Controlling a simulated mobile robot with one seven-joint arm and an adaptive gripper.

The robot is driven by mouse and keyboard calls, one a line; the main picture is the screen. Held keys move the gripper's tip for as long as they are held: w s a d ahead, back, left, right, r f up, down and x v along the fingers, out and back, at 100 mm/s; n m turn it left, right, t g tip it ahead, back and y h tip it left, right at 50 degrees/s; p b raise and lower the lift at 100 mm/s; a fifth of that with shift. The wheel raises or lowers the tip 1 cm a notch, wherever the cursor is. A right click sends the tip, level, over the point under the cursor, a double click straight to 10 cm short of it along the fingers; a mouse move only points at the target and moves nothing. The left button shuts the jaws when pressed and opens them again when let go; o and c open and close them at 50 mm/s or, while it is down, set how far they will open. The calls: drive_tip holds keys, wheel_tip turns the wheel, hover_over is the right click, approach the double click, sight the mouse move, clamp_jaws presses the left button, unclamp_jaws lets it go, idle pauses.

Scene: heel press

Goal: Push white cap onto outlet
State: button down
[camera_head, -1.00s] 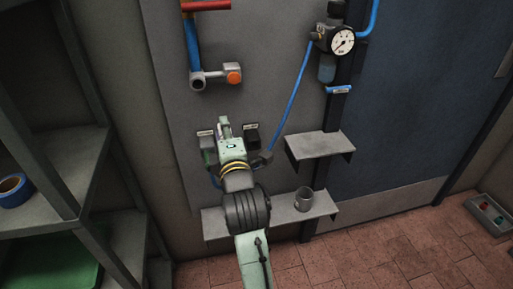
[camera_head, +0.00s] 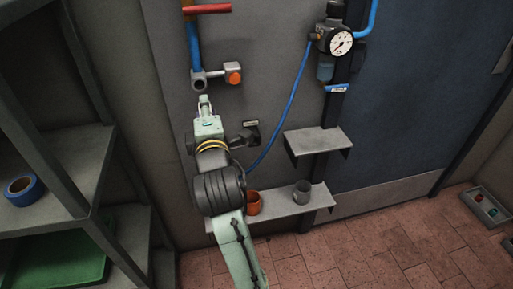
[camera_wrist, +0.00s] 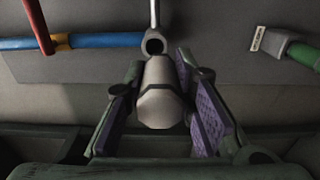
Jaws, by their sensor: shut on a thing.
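My gripper (camera_head: 205,108) is raised just below the grey outlet (camera_head: 199,84) on the wall panel. In the wrist view my gripper (camera_wrist: 160,100) is shut on the white cap (camera_wrist: 158,98), which sits between the purple-padded fingers. The cap's far end points at the outlet's dark round mouth (camera_wrist: 154,44). From this angle I cannot tell whether cap and outlet touch. In the head view the cap is small and partly hidden by the fingers.
An orange knob (camera_head: 234,77) sticks out right of the outlet, and a red lever (camera_head: 207,9) is above. A blue hose (camera_head: 285,105) runs to a gauge (camera_head: 340,42). A lower shelf (camera_head: 285,208) holds an orange cup (camera_head: 253,203) and a grey cup (camera_head: 302,192).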

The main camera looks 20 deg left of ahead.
drive_tip(key=shift+s+a+r, duration=0.15)
drive_tip(key=shift+a+r, duration=0.05)
drive_tip(key=shift+r, duration=0.25)
drive_tip(key=shift+x, duration=2.5)
drive_tip(key=shift+x, duration=1.45)
drive_tip(key=c, duration=1.3)
unclamp_jaws()
